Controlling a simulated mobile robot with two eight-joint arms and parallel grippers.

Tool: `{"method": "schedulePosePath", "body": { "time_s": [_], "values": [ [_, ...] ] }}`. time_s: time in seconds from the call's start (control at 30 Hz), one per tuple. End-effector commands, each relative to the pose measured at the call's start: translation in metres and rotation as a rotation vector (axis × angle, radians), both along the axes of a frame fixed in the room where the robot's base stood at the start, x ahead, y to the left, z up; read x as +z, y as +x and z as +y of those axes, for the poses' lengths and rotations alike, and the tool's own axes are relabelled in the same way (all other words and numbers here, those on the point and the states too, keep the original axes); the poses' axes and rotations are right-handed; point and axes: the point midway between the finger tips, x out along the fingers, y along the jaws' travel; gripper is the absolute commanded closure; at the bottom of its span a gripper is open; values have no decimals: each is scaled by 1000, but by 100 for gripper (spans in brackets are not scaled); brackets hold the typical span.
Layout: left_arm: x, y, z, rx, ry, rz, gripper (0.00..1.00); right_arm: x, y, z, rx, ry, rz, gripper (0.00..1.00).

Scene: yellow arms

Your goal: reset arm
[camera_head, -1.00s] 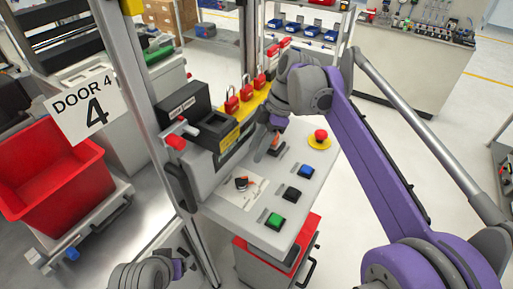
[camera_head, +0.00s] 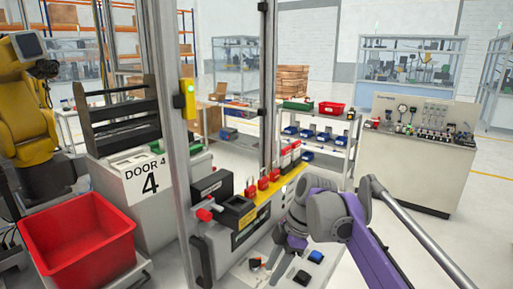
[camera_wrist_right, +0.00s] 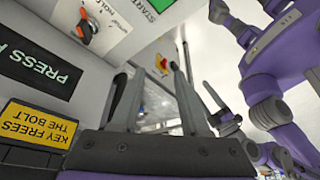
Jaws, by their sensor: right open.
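My right gripper (camera_head: 284,247) hangs over the sloping control panel (camera_head: 247,274), pointing down at the end of its purple arm. In the right wrist view its two dark fingers (camera_wrist_right: 151,100) stand apart with nothing between them. An orange and black selector switch (camera_head: 255,264) is on the panel, left of the gripper; it also shows in the right wrist view (camera_wrist_right: 88,27). A blue button (camera_head: 316,256) and a black button (camera_head: 302,277) are right of the gripper. A dark shape at the right of the wrist view may be my left gripper, too unclear to tell.
A black box (camera_head: 212,187) and metal posts (camera_head: 165,110) stand to the left. A red bin (camera_head: 78,240) and a yellow robot arm (camera_head: 28,110) are farther left.

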Motion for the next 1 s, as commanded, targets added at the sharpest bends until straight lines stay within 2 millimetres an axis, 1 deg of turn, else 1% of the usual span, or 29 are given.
{"method": "schedulePosePath", "body": {
  "time_s": [0.03,0.17,0.27,0.37,0.47,0.6,0.7,0.83,0.9,1.0],
  "values": [
    [-1,-1,0,0,0,0,26,-1,-3,-2,-21,-5,0,55],
    [0,0,0,0,0,0,26,-10,-25,-20,-227,-51,5,55],
    [0,0,0,0,0,0,26,-20,-42,-33,-389,-78,5,55],
    [0,0,0,0,0,0,26,-33,-64,-48,-575,-98,-1,55],
    [0,0,0,0,0,0,26,-52,-91,-67,-797,-107,-13,55],
    [-1,-1,0,0,0,1,26,-89,-137,-93,-1148,-80,-40,55],
    [-1,-1,0,0,0,1,26,-118,-166,-110,-1372,-36,-62,55],
    [-1,-1,0,0,0,1,26,-148,-195,-124,-1587,35,-81,55],
    [-1,0,0,0,0,0,26,-158,-204,-129,-1662,65,-87,55],
    [0,0,0,0,0,0,26,-167,-212,-133,-1725,93,-91,55]
  ]
}}
